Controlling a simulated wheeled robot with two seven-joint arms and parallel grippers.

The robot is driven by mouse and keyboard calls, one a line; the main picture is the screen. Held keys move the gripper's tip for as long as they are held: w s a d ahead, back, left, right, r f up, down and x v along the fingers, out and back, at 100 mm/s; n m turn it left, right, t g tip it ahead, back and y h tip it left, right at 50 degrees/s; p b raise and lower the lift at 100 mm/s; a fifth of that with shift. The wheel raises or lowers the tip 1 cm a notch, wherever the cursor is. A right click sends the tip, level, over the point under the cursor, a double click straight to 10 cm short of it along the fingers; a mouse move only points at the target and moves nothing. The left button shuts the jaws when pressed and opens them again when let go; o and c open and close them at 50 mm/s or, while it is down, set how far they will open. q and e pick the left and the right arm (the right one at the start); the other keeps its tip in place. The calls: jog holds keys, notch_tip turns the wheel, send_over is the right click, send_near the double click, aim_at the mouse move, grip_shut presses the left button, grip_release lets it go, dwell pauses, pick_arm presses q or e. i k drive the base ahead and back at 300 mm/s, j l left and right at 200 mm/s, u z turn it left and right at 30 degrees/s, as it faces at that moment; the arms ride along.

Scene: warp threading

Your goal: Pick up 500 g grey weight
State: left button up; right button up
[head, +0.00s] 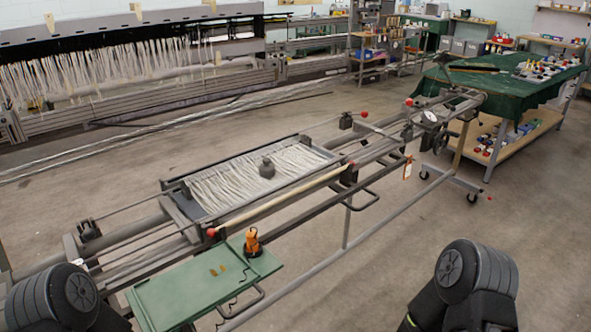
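A dark grey weight with a small knob on top (267,168) stands upright on the white threads (235,184) in the tray-like frame (178,185) of the long metal machine. No marking can be read on it, so I cannot tell whether it is 500 g. Nothing touches it from above. Only rounded black links of my two arms show at the bottom left and bottom right corners. Neither gripper is in view.
A green panel (180,298) at the machine's near end carries an orange tool (252,243). A wooden rod (280,198) with red end knobs runs along the frame's near side. A green-covered table (450,80) stands at the back right. Bare floor (400,255) lies right of the machine.

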aim_at(267, 170)
jog(key=i+l, duration=0.2)
jog(key=l, duration=0.25)
jog(key=i+l+z, duration=0.1)
jog(key=i+l, duration=0.15)
jog(key=l, duration=0.2)
jog(key=i+l, duration=0.2)
jog(key=l, duration=0.25)
jog(key=i+l+z, duration=0.1)
jog(key=i+l, duration=0.15)
jog(key=l, duration=0.2)
